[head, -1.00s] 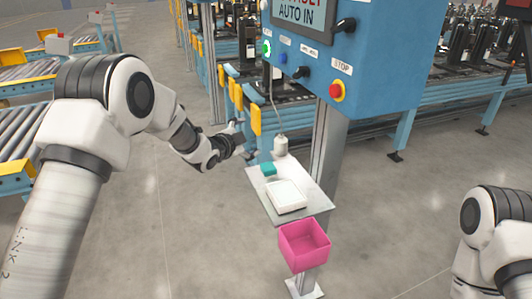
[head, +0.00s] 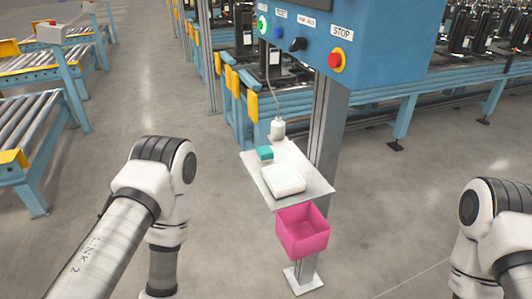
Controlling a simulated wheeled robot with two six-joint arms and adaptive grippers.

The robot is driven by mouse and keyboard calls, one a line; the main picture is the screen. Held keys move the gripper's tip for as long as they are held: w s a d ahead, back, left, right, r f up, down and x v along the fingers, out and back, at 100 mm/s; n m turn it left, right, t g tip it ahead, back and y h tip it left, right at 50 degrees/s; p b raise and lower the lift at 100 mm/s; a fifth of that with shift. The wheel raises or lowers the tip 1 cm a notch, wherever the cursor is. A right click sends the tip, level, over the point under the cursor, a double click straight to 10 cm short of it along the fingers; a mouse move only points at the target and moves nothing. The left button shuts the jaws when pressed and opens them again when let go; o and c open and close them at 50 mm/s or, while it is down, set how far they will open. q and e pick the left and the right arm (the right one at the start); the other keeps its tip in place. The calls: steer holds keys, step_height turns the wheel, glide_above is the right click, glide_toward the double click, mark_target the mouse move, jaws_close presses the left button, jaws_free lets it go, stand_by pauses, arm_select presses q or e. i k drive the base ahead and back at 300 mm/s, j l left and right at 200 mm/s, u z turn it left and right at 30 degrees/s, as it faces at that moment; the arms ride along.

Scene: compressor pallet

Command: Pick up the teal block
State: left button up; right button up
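The teal block (head: 265,153) sits on the grey shelf (head: 312,184), toward its back left corner. It stands between a white bottle-like object (head: 277,130) behind it and a white box-like item (head: 284,180) in front of it. Nothing is touching the block from my side. My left arm shows at the lower left with its forearm pointing down, and its gripper is below the picture. My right arm shows at the right edge, and its gripper is also out of view.
A pink open bin (head: 303,231) hangs below the shelf's front. A grey post (head: 325,130) rises behind the shelf to a blue control panel (head: 365,45) with buttons. Roller conveyors (head: 35,120) stand at the left. The floor left of the shelf is clear.

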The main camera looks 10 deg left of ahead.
mark_target(264, 154)
steer(key=i+z, duration=0.1)
steer(key=i, duration=0.9)
